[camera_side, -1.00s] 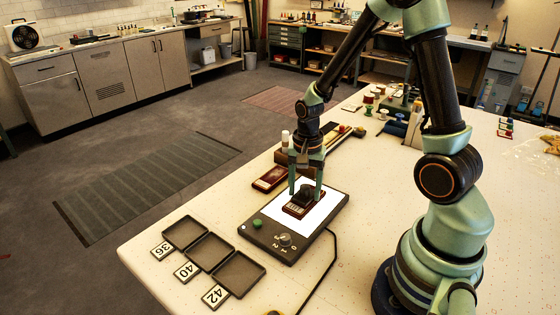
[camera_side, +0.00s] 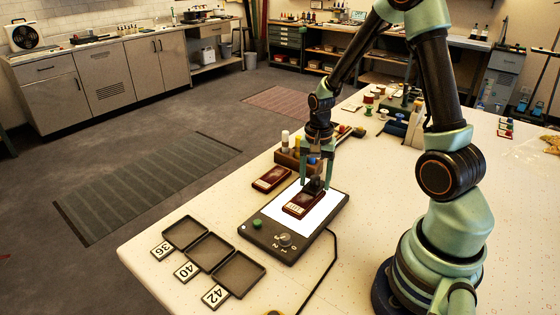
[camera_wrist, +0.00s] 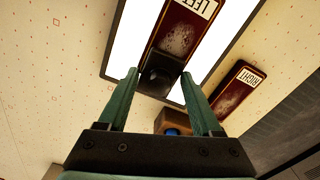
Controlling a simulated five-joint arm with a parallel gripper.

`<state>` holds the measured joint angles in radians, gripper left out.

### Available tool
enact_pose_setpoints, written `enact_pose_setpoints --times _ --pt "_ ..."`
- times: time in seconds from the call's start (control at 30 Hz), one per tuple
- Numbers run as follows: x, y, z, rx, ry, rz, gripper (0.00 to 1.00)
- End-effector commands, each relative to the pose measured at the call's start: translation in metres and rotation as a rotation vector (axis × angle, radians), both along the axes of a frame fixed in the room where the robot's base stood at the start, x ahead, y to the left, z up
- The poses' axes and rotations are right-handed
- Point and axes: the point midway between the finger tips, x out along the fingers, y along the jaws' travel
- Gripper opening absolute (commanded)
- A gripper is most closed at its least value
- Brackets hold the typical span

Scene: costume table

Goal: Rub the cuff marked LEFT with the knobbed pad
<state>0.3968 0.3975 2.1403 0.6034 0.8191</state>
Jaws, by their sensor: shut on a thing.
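The dark red cuff marked LEFT (camera_side: 301,205) lies flat on the lit panel (camera_side: 258,234). Its white label and a pale speckled patch show in the wrist view (camera_wrist: 180,40). My gripper (camera_side: 316,184) is shut on the dark knobbed pad (camera_side: 313,186), at the cuff's far end. The pad also shows between my fingers in the wrist view (camera_wrist: 158,76). It appears to rest on the cuff, but its underside is hidden. The cuff marked RIGHT (camera_side: 271,179) lies on the table left of the panel, also with a pale patch (camera_wrist: 232,92).
A wooden rack (camera_side: 288,159) with several capped bottles stands just behind the panel. Three dark trays (camera_side: 238,274) tagged 36, 40 and 42 lie at the front left. A black cable (camera_side: 325,262) runs from the panel.

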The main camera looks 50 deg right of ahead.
Motion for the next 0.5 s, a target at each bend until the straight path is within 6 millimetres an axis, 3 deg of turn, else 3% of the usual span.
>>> enact_pose_setpoints --times 0.5 --pt "0.0 -0.004 0.05 -0.001 -0.003 0.001 0.22"
